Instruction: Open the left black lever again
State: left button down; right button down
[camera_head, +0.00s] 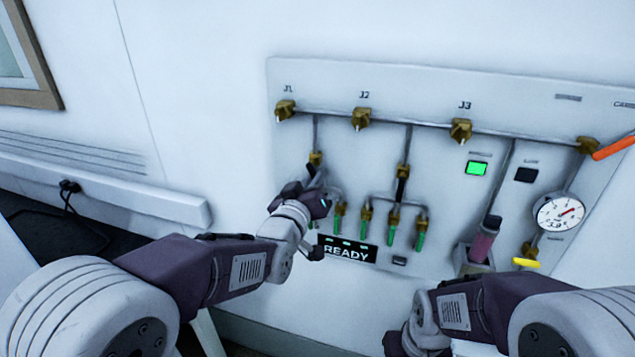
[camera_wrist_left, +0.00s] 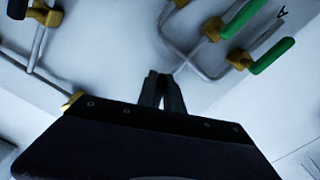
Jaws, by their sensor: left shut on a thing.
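The left black lever (camera_head: 312,170) sits below a brass valve on the left pipe under J1 in the head view. My left gripper (camera_head: 307,183) is at this lever and shut on it; the fingers and wrist hide most of the lever. In the left wrist view the dark fingertips (camera_wrist_left: 162,90) are close together near the panel. The lever cannot be told apart from the fingers there. A second black lever (camera_head: 401,190) hangs straight down under its brass valve further right. My right gripper's fingers are out of view.
Green levers (camera_head: 340,221) hang close right of my left gripper. A READY display (camera_head: 347,250) is just below. To the right are a lit green indicator (camera_head: 476,169), a gauge (camera_head: 559,213), a yellow handle (camera_head: 526,263) and an orange handle (camera_head: 613,148).

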pick_arm(q)
jog(key=m+b, duration=0.1)
jog(key=a+m+b, duration=0.1)
jog(key=m, duration=0.1)
jog(key=shift+w+f+m, duration=0.15)
jog(key=shift+f+m, duration=0.05)
jog(key=shift+m, duration=0.1)
jog(key=shift+a+m+b, duration=0.15)
jog(key=shift+m+b, duration=0.25)
jog(key=shift+m, duration=0.4)
jog(key=shift+r, duration=0.1)
jog(key=c, duration=1.5)
grip_release()
jog(key=b+v, duration=0.1)
jog(key=v, duration=0.8)
